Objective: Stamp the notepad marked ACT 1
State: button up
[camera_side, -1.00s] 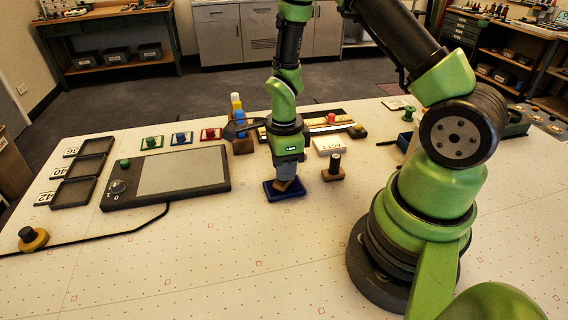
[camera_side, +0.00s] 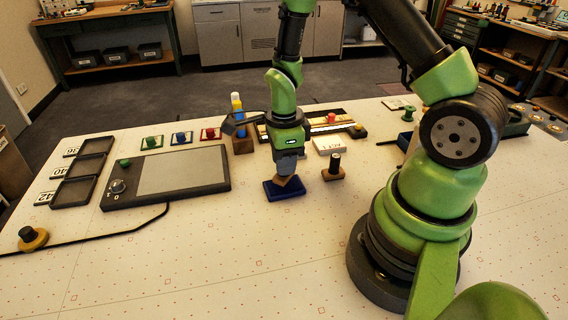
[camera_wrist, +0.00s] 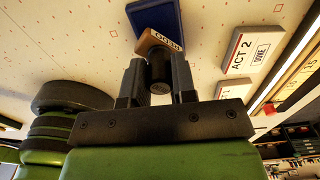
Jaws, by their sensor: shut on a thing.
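My gripper (camera_side: 288,172) is shut on the dark handle of a stamp with a wooden block (camera_wrist: 150,42). Lettering on the block's side is too small to read surely. The stamp is over the blue pad (camera_side: 270,188), on it or just above; I cannot tell which. The blue pad also shows in the wrist view (camera_wrist: 150,10). A white notepad ending in "1" (camera_wrist: 234,92) is partly hidden behind my gripper, to its right in the wrist view. Beside it, a notepad reads ACT 2 (camera_wrist: 240,42) and carries a boxed mark.
A second dark-handled stamp (camera_side: 334,169) stands just right of the blue pad. A grey-screened tablet (camera_side: 175,173) and black trays (camera_side: 75,190) lie left.

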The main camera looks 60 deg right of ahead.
jog(key=shift+r, duration=2.75)
jog(key=w+d+m, duration=0.1)
jog(key=d+m, duration=0.3)
jog(key=d, duration=0.5)
jog(key=m, duration=0.5)
send_near(328, 140)
jog(key=shift+f, duration=1.85)
jog(key=shift+f, duration=0.55)
jog(key=shift+r, duration=0.1)
notch_tip(328, 140, up, 7)
